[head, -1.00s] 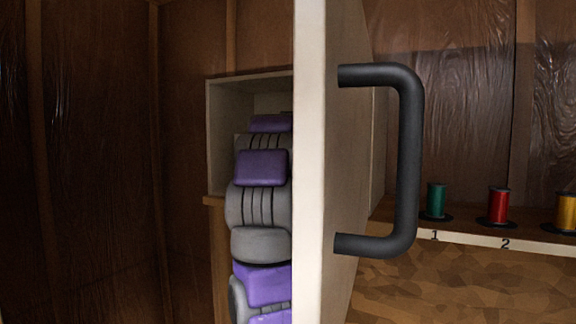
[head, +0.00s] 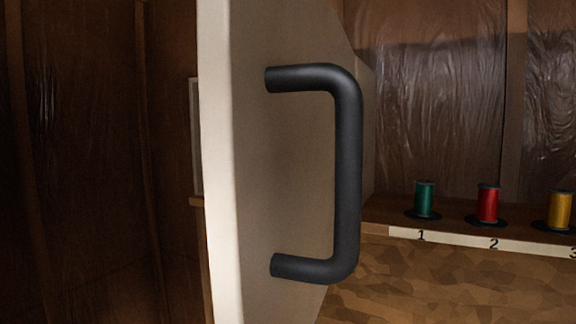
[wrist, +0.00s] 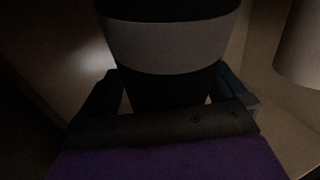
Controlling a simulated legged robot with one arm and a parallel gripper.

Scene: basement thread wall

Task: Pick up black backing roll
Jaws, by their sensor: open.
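A dark roll-shaped object (wrist: 170,88) with a pale grey band is in the middle of the wrist view; it looks like the black backing roll. My gripper (wrist: 166,78) is open, with one finger on each side of its lower part. Whether the fingers touch it I cannot tell, as the view is very dark. In the head view, the cabinet door (head: 285,200) with its black handle (head: 347,170) hides my arm, my gripper and the roll.
A pale rounded object (wrist: 298,45) stands at the right in the wrist view, near pale walls. In the head view, green (head: 424,198), red (head: 487,203) and yellow (head: 559,209) thread spools stand on a numbered shelf (head: 460,240) right of the door.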

